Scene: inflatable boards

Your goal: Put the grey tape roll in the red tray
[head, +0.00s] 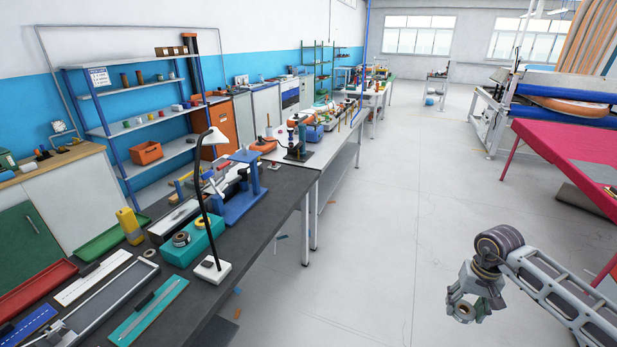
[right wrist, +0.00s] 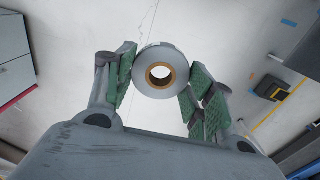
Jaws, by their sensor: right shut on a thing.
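The grey tape roll (right wrist: 160,54), with a brown core, is between the green-padded fingers of my right gripper (right wrist: 160,82) in the right wrist view. The gripper is shut on it, with bare floor behind. In the head view my right gripper (head: 467,306) is at the lower right, over open floor and well away from the workbench. The red tray (head: 35,291) lies on the dark bench at the far left, partly cut off by the picture edge. My left gripper is not in view.
The dark bench (head: 262,206) holds a green tray (head: 112,238), a yellow bottle (head: 130,226), a teal box with tape rolls (head: 190,247), a lamp (head: 209,190) and a blue press (head: 238,195). A pink-topped table (head: 570,150) stands at right. The floor between is clear.

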